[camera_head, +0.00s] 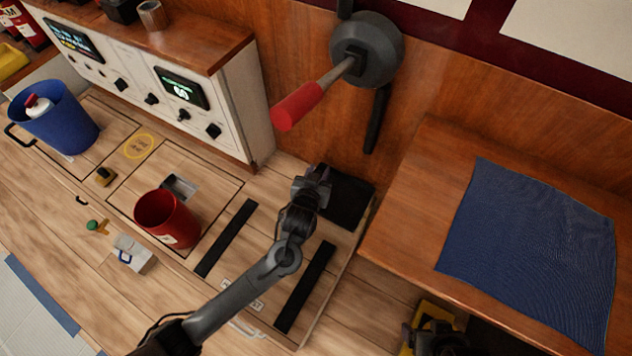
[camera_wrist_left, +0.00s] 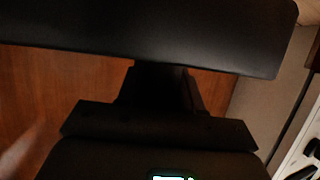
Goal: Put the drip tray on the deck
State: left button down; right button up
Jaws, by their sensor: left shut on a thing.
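The drip tray (camera_head: 347,203) looks like a flat black square plate in the head view, beside the wooden wall. My left gripper (camera_head: 322,180) is shut on its edge at the left side. In the left wrist view the tray (camera_wrist_left: 150,28) spans the top as a dark slab, with the shut left gripper (camera_wrist_left: 160,88) against it. The deck (camera_head: 262,262) is light wood planking with two black strips, below and left of the tray. I cannot tell whether the tray touches anything below it.
A red cup (camera_head: 167,218) and a blue bucket (camera_head: 60,120) stand to the left. A red-handled lever (camera_head: 300,105) sticks out above the tray. A wooden bench with a blue cloth (camera_head: 535,250) is at right. The control panel (camera_head: 160,85) is behind.

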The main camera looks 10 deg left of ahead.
pick_arm(q)
jog(key=shift+w+a+f, duration=0.2)
jog(key=shift+a+f, duration=0.05)
jog(key=shift+a, duration=0.15)
notch_tip(320, 180, down, 3)
jog(key=shift+f+b, duration=0.2)
jog(key=shift+b, duration=0.65)
jog(key=shift+f, duration=0.25)
jog(key=shift+f, duration=0.2)
jog(key=c, duration=0.7)
grip_release()
jog(key=shift+c, duration=0.2)
jog(key=shift+r, duration=0.1)
